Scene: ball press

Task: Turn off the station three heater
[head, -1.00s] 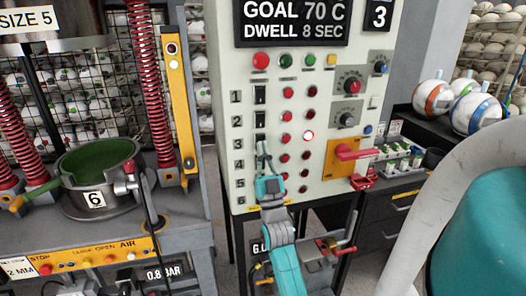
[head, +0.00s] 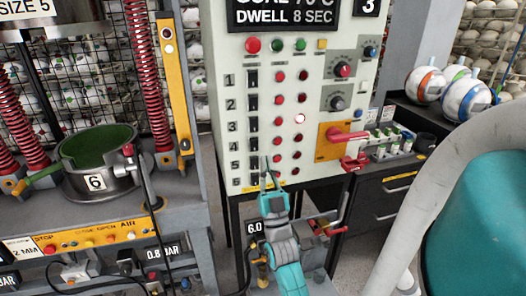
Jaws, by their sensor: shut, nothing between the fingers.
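The pale control panel (head: 229,88) has numbered rows 1 to 6, each with a black rocker switch and two round lights. The row 3 switch (head: 252,125) is in clear view, but its rocker position is too small to read. In row 3, the right-hand light (head: 300,119) glows bright, while the left one (head: 277,122) is dull red. My gripper (head: 269,162) is shut and empty. It points up in front of the panel's lower part, beside the row 5 and 6 switches and below the row 3 switch. I cannot tell whether it touches the panel.
A red handle (head: 346,135) on an orange plate sticks out at the panel's lower right. Knobs sit above it. A press with a green-lined pot (head: 98,185) and red springs stands at left. A dark bench (head: 395,183) with balls is at right.

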